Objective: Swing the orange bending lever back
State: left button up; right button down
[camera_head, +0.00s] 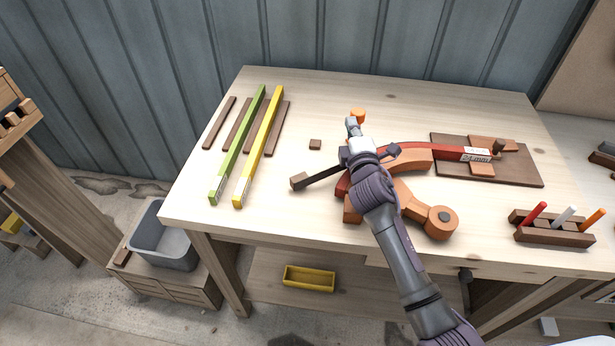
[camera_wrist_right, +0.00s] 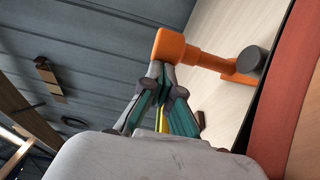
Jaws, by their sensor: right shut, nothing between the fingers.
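The orange knob (camera_head: 358,115) shows just beyond my right gripper (camera_head: 351,124) in the head view. In the right wrist view it is the end of an orange lever (camera_wrist_right: 205,58) with a dark grey roller (camera_wrist_right: 251,60). My right gripper (camera_wrist_right: 160,75) is shut and empty, its fingertips close to or against the knob; contact is unclear. A red strip (camera_head: 447,152) runs along the curved orange former (camera_head: 412,160). An orange arm with a round end (camera_head: 440,222) lies in front. My right arm hides the middle of the fixture. The left gripper is not in view.
Green (camera_head: 238,145) and yellow (camera_head: 259,147) strips lie on brown slats at left. A dark bar with a brown block (camera_head: 299,181) juts left from the fixture. A pen rack (camera_head: 553,229) stands at right. The table's back middle is clear.

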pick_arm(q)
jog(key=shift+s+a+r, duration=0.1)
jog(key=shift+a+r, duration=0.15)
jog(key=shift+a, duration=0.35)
pick_arm(e)
jog(key=shift+w+d, duration=0.35)
jog(key=shift+d, duration=0.35)
jog(key=shift+w+d, duration=0.4)
jog(key=shift+d, duration=0.25)
jog(key=shift+w+d, duration=0.35)
jog(key=shift+d, duration=0.35)
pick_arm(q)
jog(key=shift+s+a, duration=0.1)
pick_arm(e)
jog(key=shift+f, duration=0.1)
